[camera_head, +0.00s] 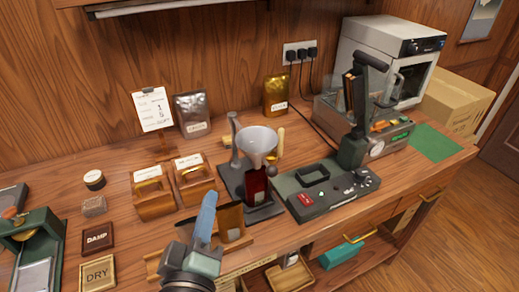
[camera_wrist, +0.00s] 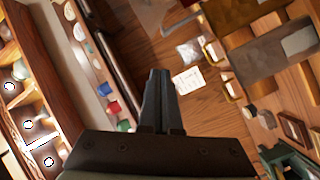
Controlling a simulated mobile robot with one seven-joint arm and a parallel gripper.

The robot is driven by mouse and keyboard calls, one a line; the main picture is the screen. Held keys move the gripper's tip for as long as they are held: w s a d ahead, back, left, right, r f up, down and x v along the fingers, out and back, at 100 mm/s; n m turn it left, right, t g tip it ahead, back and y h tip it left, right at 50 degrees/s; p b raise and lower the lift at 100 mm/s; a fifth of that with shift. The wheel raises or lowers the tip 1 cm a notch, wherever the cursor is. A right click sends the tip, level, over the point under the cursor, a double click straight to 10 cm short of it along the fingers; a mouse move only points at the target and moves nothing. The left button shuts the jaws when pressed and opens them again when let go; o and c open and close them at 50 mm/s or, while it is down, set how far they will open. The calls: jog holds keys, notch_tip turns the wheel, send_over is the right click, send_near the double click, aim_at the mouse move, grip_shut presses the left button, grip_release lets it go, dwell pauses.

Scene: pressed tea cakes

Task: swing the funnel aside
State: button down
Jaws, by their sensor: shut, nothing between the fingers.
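The grey funnel (camera_head: 257,140) sits on a stand with a grey upright post (camera_head: 234,138) and a dark base (camera_head: 262,214), in the middle of the bench in the head view. Its mouth faces up, above a dark red container (camera_head: 256,184). My gripper (camera_head: 209,198) is in front and to the left of the stand, fingers pointing up, apart from the funnel. In the wrist view its fingers (camera_wrist: 158,78) are together and empty. I cannot make out the funnel in the wrist view.
A green-black press (camera_head: 330,188) with a tall lever stands close right of the funnel. Silver (camera_head: 192,115) and gold (camera_head: 276,96) bags stand behind.

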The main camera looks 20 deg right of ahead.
jog(key=s+n+p, duration=0.1)
jog(key=p, duration=0.1)
jog(key=s+d+n+g+h+p, duration=0.1)
jog(key=s+p, duration=0.1)
jog(key=p, duration=0.1)
jog(key=s+n+g+p, duration=0.1)
jog(key=s+p, duration=0.1)
jog(key=p, duration=0.1)
jog(key=shift+d+r, duration=0.15)
jog(key=shift+r, duration=0.2)
jog(key=w+d+f+p, duration=0.3)
jog(key=w+d+p, duration=0.1)
jog(key=w+d, duration=0.5)
jog(key=shift+d, duration=0.25)
